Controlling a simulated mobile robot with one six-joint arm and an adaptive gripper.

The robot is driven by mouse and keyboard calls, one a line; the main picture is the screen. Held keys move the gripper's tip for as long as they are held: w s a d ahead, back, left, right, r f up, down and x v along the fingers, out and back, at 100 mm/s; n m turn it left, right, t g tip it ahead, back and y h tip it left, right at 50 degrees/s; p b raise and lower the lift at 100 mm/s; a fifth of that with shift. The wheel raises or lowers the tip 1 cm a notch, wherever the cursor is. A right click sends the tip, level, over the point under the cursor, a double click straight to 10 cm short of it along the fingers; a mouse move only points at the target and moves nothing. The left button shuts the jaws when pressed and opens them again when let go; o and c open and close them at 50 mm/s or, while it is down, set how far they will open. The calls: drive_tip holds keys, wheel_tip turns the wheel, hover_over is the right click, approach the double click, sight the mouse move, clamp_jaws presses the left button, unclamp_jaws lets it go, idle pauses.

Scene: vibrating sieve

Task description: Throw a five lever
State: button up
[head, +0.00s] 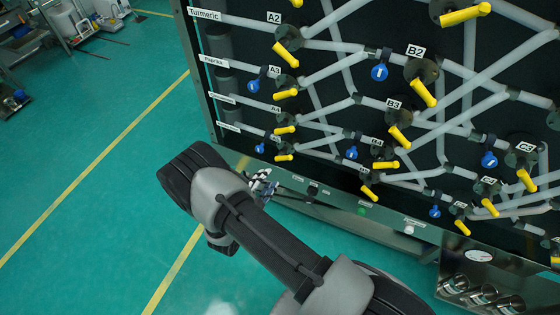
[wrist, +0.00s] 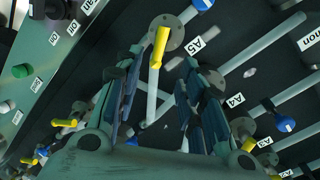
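The A5 lever (wrist: 160,45) is a yellow handle on a round grey flange, beside the label A5 in the wrist view. In the head view it is the lowest yellow lever of the left column (head: 283,157), its handle about level in the picture. My gripper (wrist: 163,62) is open, its two dark fingers spread on either side of the lever in the wrist view. Nothing is held between them, and I cannot tell how far they are from the lever. In the head view my gripper (head: 262,182) is just below and left of the A5 lever, partly behind my arm.
The A4 lever (head: 284,130) sits just above A5. Pale pipes, several other yellow levers and blue valves (head: 351,152) crowd the dark panel. A grey control strip with a green button (head: 362,211) runs along its bottom.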

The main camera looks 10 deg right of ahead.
sight(284, 156)
drive_tip(key=b+x, duration=0.2)
drive_tip(key=x, duration=1)
drive_tip(key=shift+w, duration=0.1)
drive_tip(key=shift+d+f, duration=0.1)
clamp_jaws()
